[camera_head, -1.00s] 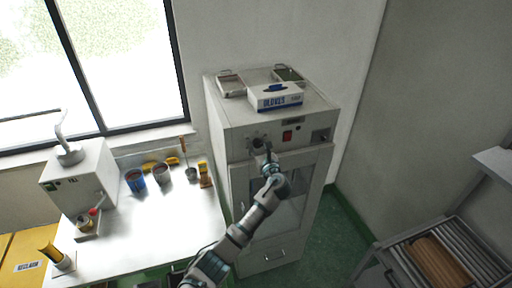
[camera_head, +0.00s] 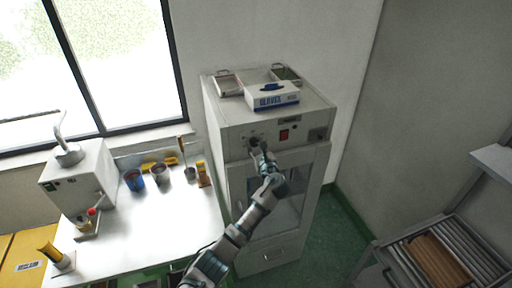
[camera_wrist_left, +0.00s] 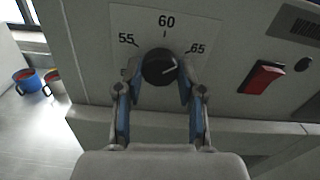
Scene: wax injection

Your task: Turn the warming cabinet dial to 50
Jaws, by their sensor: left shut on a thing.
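The warming cabinet (camera_head: 228,140) stands upright against the wall in the head view. Its black dial (camera_wrist_left: 159,66) shows large in the left wrist view on a pale scale plate (camera_wrist_left: 140,24). The marks 55, 60 and 65 can be read; a mark at the lower left is partly hidden by a finger. The white pointer line on the dial points right and slightly up, towards the 65 side. My left gripper (camera_wrist_left: 160,78) is shut on the dial, one finger on each side. In the head view the left gripper (camera_head: 261,149) covers part of the dial. My right gripper is not in view.
A red switch (camera_wrist_left: 262,77) sits right of the dial. A glove box (camera_head: 272,98) and metal trays lie on the cabinet. A white table (camera_head: 150,225) with cups and a machine (camera_head: 80,178) stands left. A rack (camera_head: 440,255) stands at the lower right.

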